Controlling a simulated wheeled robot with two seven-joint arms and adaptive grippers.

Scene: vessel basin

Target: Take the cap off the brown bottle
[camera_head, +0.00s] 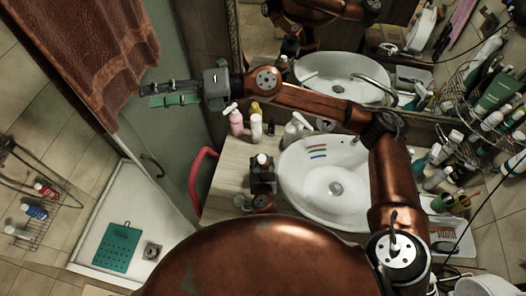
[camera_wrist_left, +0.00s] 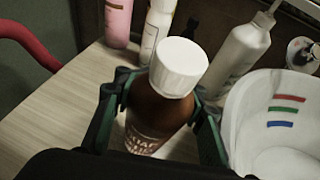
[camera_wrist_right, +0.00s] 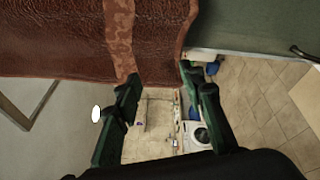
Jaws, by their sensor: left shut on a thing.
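The brown bottle (camera_wrist_left: 158,108) stands upright on the counter beside the basin, with its white cap (camera_wrist_left: 180,66) on top. In the head view the white cap (camera_head: 262,159) shows, and the bottle's body is mostly hidden by my gripper. My left gripper (camera_wrist_left: 162,94) is shut on the bottle, with one finger on each side below the cap. My right gripper (camera_head: 152,94) is open and empty, raised in front of the shower glass and close to the brown towel. It also shows in the right wrist view (camera_wrist_right: 163,97), with nothing between its fingers.
A white basin (camera_head: 300,199) with coloured stripes lies right of the bottle. A pink bottle (camera_head: 236,124), a white bottle (camera_head: 256,128) and a white pump bottle (camera_head: 294,131) stand behind it. A brown towel (camera_head: 90,50) hangs at left. A red curved bar (camera_head: 196,175) edges the counter.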

